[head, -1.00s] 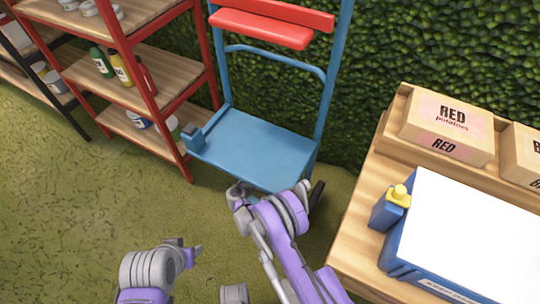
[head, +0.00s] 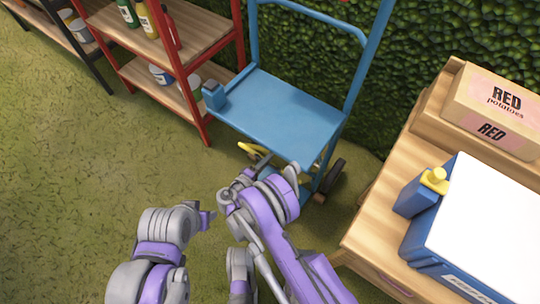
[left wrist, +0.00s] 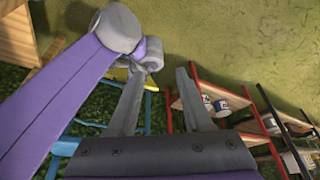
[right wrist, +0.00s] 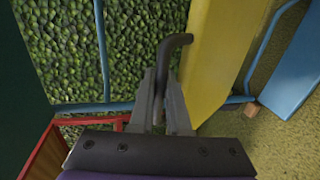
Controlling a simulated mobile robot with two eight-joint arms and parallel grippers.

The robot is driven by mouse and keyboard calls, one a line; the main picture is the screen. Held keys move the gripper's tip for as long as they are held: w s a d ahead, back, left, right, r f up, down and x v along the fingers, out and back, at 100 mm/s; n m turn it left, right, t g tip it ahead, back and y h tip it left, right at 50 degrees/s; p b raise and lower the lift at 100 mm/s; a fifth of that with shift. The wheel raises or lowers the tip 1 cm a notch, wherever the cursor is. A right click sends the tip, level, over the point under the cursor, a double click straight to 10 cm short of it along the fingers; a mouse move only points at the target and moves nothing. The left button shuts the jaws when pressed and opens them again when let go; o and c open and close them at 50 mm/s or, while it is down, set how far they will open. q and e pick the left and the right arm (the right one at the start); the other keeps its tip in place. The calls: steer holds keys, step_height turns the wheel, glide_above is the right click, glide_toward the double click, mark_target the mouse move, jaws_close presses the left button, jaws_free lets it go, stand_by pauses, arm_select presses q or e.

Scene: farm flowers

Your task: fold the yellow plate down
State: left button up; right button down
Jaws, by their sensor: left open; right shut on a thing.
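The yellow plate (right wrist: 208,60) stands out large and long in the right wrist view, beside a blue frame. In the head view only a small yellow piece (head: 250,148) shows below the near edge of the blue platform (head: 275,112). Yellow also shows in the left wrist view (left wrist: 122,74), partly hidden by my right arm. My right gripper (head: 263,162) is at the platform's near edge, shut on a dark bent handle (right wrist: 172,48) that curves toward the yellow plate. Whether the two join is unclear. My left gripper (head: 208,217) is open and empty, apart from the cart.
A red-framed shelf (head: 198,62) with bottles and tins stands left of the cart, a hedge (head: 300,50) behind. At right, a wooden table (head: 385,215) holds a blue box (head: 430,240) and a potato box (head: 495,105). Grass at left is clear.

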stand_by(0.3)
arm_select(q)
steer(key=shift+w, duration=0.2)
steer(key=c, duration=0.4)
steer(key=shift+m+h, duration=0.7)
steer(key=shift+m, duration=0.1)
steer(key=w, duration=0.2)
steer(key=w+d, duration=0.1)
steer(key=w, duration=0.1)
steer(key=w+d, duration=0.1)
steer(key=w, duration=0.2)
steer(key=shift+w, duration=0.1)
jaws_close()
steer(key=m+t+h, duration=0.4)
steer(key=m, duration=0.1)
glide_above(246, 145)
steer(key=s+a, duration=0.2)
steer(key=s, duration=0.1)
step_height(246, 145, down, 15)
steer(key=x, duration=0.9)
steer(key=shift+d, duration=0.3)
steer(key=shift+s+a+f, duration=0.3)
steer(key=shift+s+a, duration=0.15)
steer(key=shift+s, duration=0.05)
steer(key=shift+s+a+f, duration=0.3)
steer(key=shift+s+a, duration=0.1)
steer(key=shift+s, duration=0.15)
steer(key=shift+s+a+f, duration=0.25)
steer(key=shift+s+f, duration=0.05)
steer(key=shift+s, duration=0.15)
